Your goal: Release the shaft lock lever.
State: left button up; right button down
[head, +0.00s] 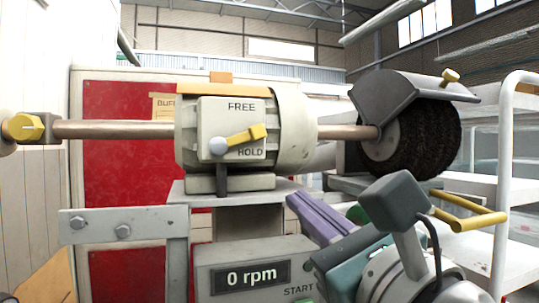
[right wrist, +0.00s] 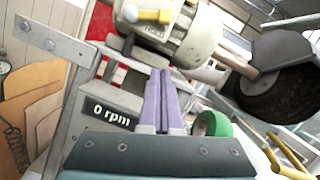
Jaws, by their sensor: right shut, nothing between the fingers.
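The shaft lock lever (head: 244,137) is a yellow handle on a pale round pivot, on the motor's plate (head: 230,118) marked FREE above and HOLD below. It points right and slightly up, lying just above the word HOLD. In the right wrist view the lever (right wrist: 150,15) shows at the top edge. My right gripper (head: 292,200) has purple fingers, below and right of the lever and apart from it. In the right wrist view its fingers (right wrist: 160,72) are together and empty, pointing toward the motor's underside. My left gripper is not in view.
A shaft (head: 115,130) runs left from the motor. A dark round brush (head: 425,135) under a grey guard (head: 415,88) is at right. Below is a box with a "0 rpm" display (head: 251,277). A green round part (right wrist: 212,125) is right of my fingers. A white-railed rack (head: 500,150) stands at right.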

aim_at(237, 139)
jog(key=b+x, duration=0.1)
jog(key=x, duration=0.6)
jog(key=shift+w+a, duration=0.1)
jog(key=shift+w, duration=0.05)
jog(key=r+p, duration=0.1)
jog(key=a+r+p, duration=0.1)
jog(key=r, duration=0.1)
jog(key=shift+a+r, duration=0.2)
jog(key=shift+r, duration=0.35)
jog(key=shift+p, duration=0.3)
jog(key=shift+r+n+p, duration=0.2)
jog(key=shift+n+p, duration=0.2)
jog(key=shift+p, duration=0.1)
jog(key=shift+r, duration=0.1)
